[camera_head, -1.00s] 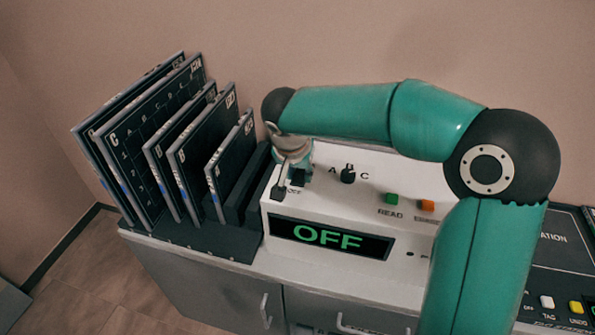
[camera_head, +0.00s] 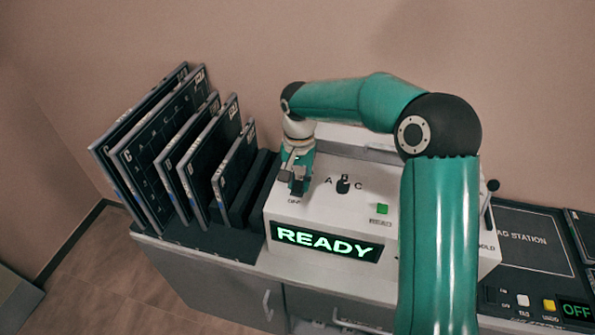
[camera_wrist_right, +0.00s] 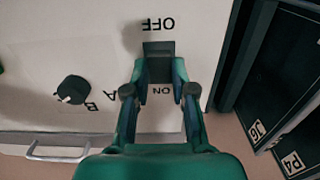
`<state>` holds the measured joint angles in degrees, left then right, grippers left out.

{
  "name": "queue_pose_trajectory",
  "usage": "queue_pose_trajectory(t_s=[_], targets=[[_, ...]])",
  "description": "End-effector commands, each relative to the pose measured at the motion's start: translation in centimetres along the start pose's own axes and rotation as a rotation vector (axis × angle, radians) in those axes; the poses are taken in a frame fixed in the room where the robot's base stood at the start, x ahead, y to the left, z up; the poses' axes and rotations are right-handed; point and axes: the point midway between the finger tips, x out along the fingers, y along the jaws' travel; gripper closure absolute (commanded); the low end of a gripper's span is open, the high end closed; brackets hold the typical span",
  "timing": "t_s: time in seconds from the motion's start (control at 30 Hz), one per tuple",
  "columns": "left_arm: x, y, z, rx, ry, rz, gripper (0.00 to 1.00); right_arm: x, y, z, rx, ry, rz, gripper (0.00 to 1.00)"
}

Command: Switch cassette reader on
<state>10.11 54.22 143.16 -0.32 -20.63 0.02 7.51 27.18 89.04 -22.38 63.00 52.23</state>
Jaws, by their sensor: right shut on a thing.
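The cassette reader (camera_head: 285,212) is a white console on the cabinet top. Its display (camera_head: 328,243) reads READY in bright letters. My right gripper (camera_head: 297,186) is at the reader's left end, over the on/off switch. In the right wrist view, the dark switch (camera_wrist_right: 158,48) lies between the OFF and ON labels, and my right gripper (camera_wrist_right: 160,72) is shut on it. The switch is largely hidden by the fingers in the head view. My left gripper is not in view.
Several dark cassettes (camera_head: 160,150) stand in a rack left of the reader. A selector knob (camera_head: 343,186) and a green button (camera_head: 382,209) sit right of my gripper. A tag station (camera_head: 530,240) is at the right. My right arm covers the reader's right part.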

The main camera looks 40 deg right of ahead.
Motion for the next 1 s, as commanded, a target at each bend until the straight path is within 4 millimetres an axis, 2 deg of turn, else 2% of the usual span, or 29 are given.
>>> queue_pose_trajectory(t_s=[0.3,0.33,0.47,0.83,1.0], targets=[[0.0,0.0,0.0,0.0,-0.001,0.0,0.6,0.1,0.0,0.0,-0.001,-0.008,0.002,1.0],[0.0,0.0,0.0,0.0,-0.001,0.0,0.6,0.1,0.0,0.0,-0.001,-0.007,0.002,0.72],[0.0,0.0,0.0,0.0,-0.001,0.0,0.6,0.1,0.0,0.0,-0.001,-0.007,0.001,0.5],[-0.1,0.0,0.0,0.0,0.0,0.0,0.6,-0.2,-0.1,0.0,-0.002,-0.004,-0.001,0.5],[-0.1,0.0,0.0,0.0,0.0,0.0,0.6,-2.0,-0.2,-0.1,-0.002,-0.001,-0.003,0.5]])
